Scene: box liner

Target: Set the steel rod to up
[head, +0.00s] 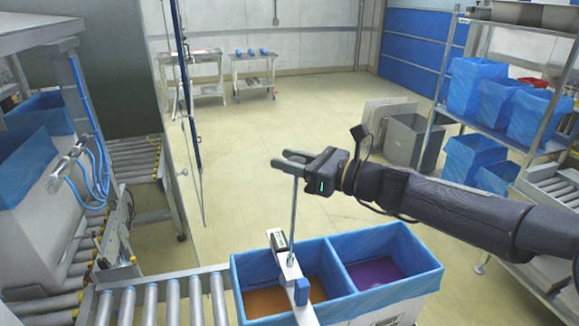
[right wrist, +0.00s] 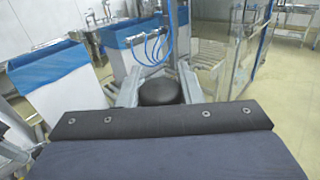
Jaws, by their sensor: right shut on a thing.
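The steel rod (head: 293,215) stands nearly upright in the head view. Its lower end meets a pale bar (head: 291,278) with a small dark-and-white block (head: 279,243) beside it, lying across a blue-lined box. My right gripper (head: 284,162) comes in from the right at the rod's top and is shut on it. In the right wrist view a dark round knob (right wrist: 160,92) sits between the two fingers; the rod below it is hidden there. My left gripper is in neither view.
The blue-lined box (head: 408,272) has two compartments, with orange and purple bottoms. A roller conveyor (head: 151,300) runs to its left. A metal shelf (head: 500,138) with blue-lined bins stands at right. The floor behind the rod is clear.

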